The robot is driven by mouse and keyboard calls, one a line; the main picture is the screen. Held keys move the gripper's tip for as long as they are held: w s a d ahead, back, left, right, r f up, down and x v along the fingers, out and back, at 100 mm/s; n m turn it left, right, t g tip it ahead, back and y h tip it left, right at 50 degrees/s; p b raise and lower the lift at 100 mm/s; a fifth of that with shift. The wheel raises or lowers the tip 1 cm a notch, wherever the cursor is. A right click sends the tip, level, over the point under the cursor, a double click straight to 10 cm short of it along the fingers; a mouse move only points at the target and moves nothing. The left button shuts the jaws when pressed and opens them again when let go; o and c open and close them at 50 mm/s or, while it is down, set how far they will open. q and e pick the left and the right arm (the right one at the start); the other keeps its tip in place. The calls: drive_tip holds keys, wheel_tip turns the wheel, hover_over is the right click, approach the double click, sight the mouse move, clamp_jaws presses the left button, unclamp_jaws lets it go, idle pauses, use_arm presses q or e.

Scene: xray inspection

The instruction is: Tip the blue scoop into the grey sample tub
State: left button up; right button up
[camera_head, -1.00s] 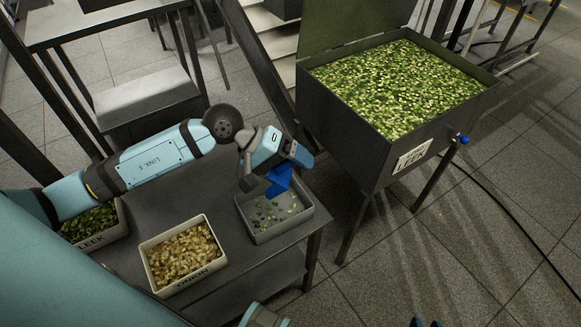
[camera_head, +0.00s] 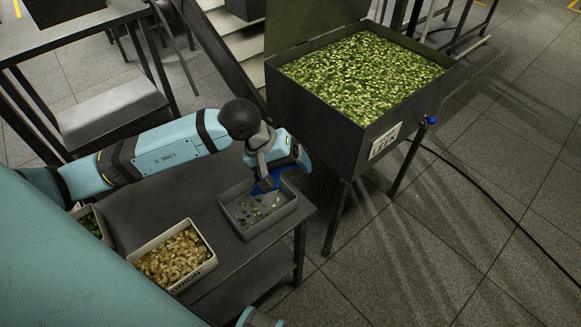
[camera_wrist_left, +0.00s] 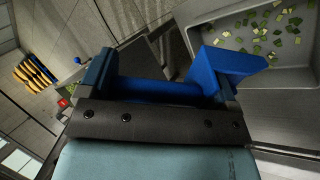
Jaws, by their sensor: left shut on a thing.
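My left gripper (camera_head: 283,168) is shut on the handle of the blue scoop (camera_head: 267,186). In the head view the scoop is tilted over the back part of the grey sample tub (camera_head: 272,222), partly hidden by the gripper. The tub stands at the table's right end with scattered green and pale leek pieces on its floor. In the left wrist view the blue handle lies across between the fingers, and the scoop's head (camera_wrist_left: 228,68) is beside the tub's wall (camera_wrist_left: 222,32). The inside of the scoop is hidden.
A tub of onion (camera_head: 175,255) stands left of the sample tub on the dark table (camera_head: 150,210). A leek tub (camera_head: 92,222) is partly hidden behind my arm. A big dark bin (camera_head: 318,110) full of chopped leek stands close at the right.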

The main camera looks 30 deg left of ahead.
use_arm(q)
drive_tip(key=p, duration=0.1)
drive_tip(key=r+p, duration=0.1)
drive_tip(key=shift+w+d+r+y+p, duration=0.15)
drive_tip(key=shift+w+d+y+p, duration=0.05)
drive_tip(key=shift+d+y+p, duration=0.15)
drive_tip(key=shift+w+d+g+y+p, duration=0.1)
drive_tip(key=shift+d+g+y+p, duration=0.2)
drive_tip(key=shift+p, duration=0.8)
drive_tip(key=shift+w+d+r+g+y+p, duration=0.25)
drive_tip(key=shift+y+p, duration=0.2)
drive_tip(key=shift+p, duration=0.65)
drive_tip(key=shift+f+g+y, duration=0.15)
drive_tip(key=shift+g+y, duration=0.1)
drive_tip(key=shift+y, duration=0.25)
drive_tip(key=shift+w+d+f+g+y+p, duration=0.2)
drive_tip(key=shift+d+g+y+p, duration=0.15)
drive_tip(key=shift+y, duration=0.35)
drive_tip(key=shift+d+f+y, duration=0.1)
drive_tip(key=shift+y, duration=0.2)
use_arm(e)
drive_tip(key=r, duration=0.5)
drive_tip(key=shift+s+d+r, duration=0.25)
drive_tip(key=shift+d, duration=0.1)
drive_tip(key=shift+w, duration=0.1)
